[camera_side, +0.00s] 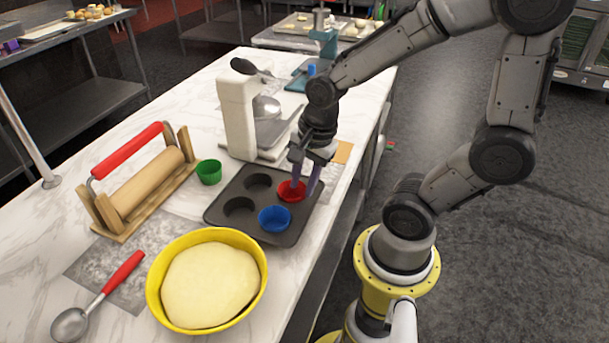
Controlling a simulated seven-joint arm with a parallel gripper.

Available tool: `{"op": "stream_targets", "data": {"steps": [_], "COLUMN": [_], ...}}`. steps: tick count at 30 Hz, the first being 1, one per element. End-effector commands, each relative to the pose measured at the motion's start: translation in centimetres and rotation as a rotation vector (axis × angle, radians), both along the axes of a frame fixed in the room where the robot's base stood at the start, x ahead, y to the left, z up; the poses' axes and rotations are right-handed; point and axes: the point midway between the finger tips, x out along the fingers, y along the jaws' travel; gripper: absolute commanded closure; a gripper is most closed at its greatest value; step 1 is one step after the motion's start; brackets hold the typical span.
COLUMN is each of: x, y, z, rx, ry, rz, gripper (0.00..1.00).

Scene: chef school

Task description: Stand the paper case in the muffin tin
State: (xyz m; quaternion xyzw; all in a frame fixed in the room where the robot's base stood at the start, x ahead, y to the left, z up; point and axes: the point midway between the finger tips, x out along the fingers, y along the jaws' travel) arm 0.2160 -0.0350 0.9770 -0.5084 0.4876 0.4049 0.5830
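The muffin tin (224,219) is dark and lies flat on the marble counter. A red paper case (289,194) sits in its right cup and a blue paper case (274,219) in its front cup. The left and back cups are empty. A green paper case (208,173) stands upright on the counter just left of the tin. My gripper (302,190) points down at the red case, with its purple fingers spread apart. One finger reaches over or into the red case and the other is at its right side. Whether they touch it cannot be told.
A mixer-like white appliance (236,115) stands behind the tin. A yellow bowl of dough (161,314) is in front. A rolling pin on a wooden stand (146,184) is at left, with a red-handled scoop (95,301) nearer. The counter's right edge is close to the tin.

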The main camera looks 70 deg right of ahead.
Motion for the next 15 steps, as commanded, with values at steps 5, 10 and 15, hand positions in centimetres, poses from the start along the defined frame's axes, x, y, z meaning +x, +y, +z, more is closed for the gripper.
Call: {"op": "stream_targets", "data": {"steps": [5,10,15], "x": [0.1,-0.5,-1.3], "y": [0.0,0.0,0.1], "z": [1.5,4.8,8.4], "rx": [-0.001,-0.002,-0.001], "ry": [-0.007,-0.011,-0.008], "rz": [0.0,0.0,0.0], "gripper": [0.69,0.69,0.69]}}
